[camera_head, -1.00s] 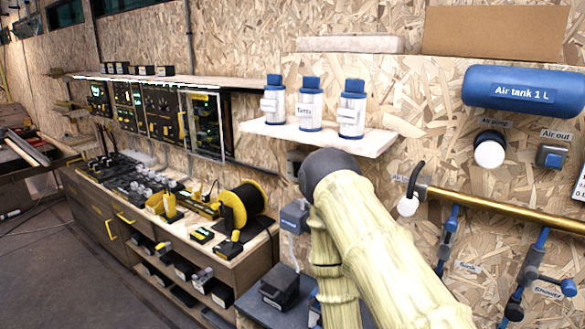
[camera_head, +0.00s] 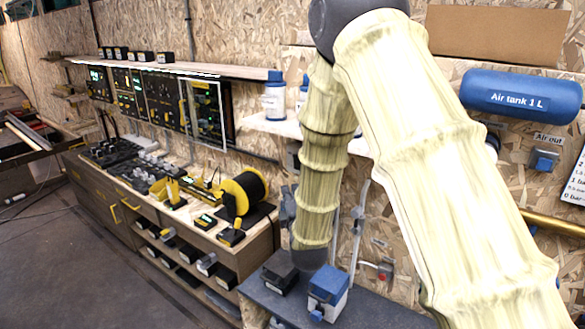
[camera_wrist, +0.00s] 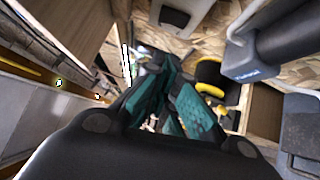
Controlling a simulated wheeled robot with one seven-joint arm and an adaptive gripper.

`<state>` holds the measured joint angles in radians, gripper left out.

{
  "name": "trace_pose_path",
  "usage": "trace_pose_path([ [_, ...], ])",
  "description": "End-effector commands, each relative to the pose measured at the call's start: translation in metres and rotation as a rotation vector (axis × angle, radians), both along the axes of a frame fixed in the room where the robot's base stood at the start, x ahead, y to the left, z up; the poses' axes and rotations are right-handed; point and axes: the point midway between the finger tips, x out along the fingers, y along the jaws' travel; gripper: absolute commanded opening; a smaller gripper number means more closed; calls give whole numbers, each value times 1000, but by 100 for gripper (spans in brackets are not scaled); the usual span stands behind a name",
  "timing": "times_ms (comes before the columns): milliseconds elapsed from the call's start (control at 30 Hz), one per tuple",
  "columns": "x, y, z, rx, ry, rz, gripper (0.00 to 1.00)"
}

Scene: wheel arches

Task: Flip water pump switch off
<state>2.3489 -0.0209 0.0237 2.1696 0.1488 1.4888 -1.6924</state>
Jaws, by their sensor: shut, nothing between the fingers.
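My gripper (camera_wrist: 178,112) shows in the wrist view as dark housing with teal finger pads drawn together, with nothing held between them. In the head view my arm hangs in front of the wall and hides the fingertips. A blue and white box (camera_head: 328,290), perhaps the pump, stands on the dark low bench at the lower middle. A grey box with a small blue label (camera_wrist: 248,68) is at the upper right of the wrist view, apart from the fingers; its label is too small to read. I cannot make out the water pump switch for certain.
A dark box (camera_head: 280,272) stands beside the blue and white box. A black and yellow cable reel (camera_head: 243,193) sits on the wooden workbench to the left. A shelf with bottles (camera_head: 275,98) and a blue air tank (camera_head: 520,94) are on the wall.

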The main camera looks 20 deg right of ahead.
Motion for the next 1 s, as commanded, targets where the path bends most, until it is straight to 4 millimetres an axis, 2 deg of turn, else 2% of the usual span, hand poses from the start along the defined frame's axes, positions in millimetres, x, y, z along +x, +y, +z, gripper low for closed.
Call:
trace_pose_path([
  [467, 6, -1, 4, -6, -3, -1, 0],
  [667, 30, -5, 8, -5, -5, -2, 0],
  [1000, 86, -11, 14, -5, -4, -2, 0],
])
